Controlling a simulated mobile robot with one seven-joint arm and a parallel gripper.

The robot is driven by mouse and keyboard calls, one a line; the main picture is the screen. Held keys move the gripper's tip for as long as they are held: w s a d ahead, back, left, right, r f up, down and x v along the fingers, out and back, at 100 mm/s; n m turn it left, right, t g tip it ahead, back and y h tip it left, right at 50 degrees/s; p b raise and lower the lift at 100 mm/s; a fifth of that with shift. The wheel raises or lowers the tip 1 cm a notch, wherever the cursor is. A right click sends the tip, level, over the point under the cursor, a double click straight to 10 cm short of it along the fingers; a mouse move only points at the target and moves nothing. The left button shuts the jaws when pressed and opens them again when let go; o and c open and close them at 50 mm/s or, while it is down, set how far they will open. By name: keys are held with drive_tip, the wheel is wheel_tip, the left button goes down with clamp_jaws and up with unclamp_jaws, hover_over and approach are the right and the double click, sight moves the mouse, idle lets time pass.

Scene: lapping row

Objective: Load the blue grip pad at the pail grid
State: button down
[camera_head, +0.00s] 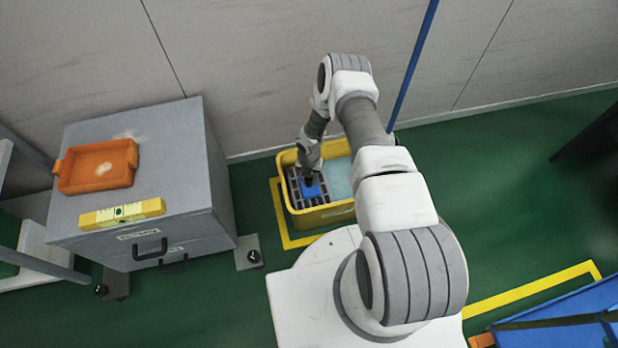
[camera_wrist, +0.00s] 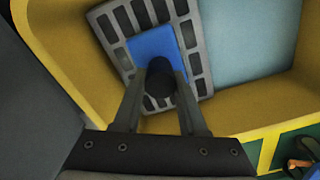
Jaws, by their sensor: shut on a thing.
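The blue grip pad (camera_wrist: 146,44) is a flat blue piece with a black knob (camera_wrist: 160,72), seen in the wrist view. My gripper (camera_wrist: 158,92) is shut on the knob from above. The pad lies over or on the grey slotted grid (camera_wrist: 196,60) inside the yellow pail; I cannot tell whether it rests fully. In the head view the blue pad (camera_head: 313,189) shows at the left part of the pail (camera_head: 330,217), on the grid (camera_head: 294,188), below my gripper (camera_head: 309,176). The knob's lower end is hidden.
The pail's right part holds a pale blue liquid or surface (camera_wrist: 250,40). A grey cabinet (camera_head: 190,160) stands left, bearing an orange tray (camera_head: 120,165) and a yellow level (camera_head: 95,218). A blue pole (camera_head: 412,65) rises behind the pail.

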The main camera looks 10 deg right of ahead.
drive_tip(key=shift+f+b, duration=0.55)
idle(0.4)
drive_tip(key=shift+f+b, duration=0.15)
drive_tip(key=shift+b, duration=0.5)
idle(2.5)
idle(0.5)
drive_tip(key=shift+r+p, duration=1.95)
drive_tip(key=shift+r, duration=1.6)
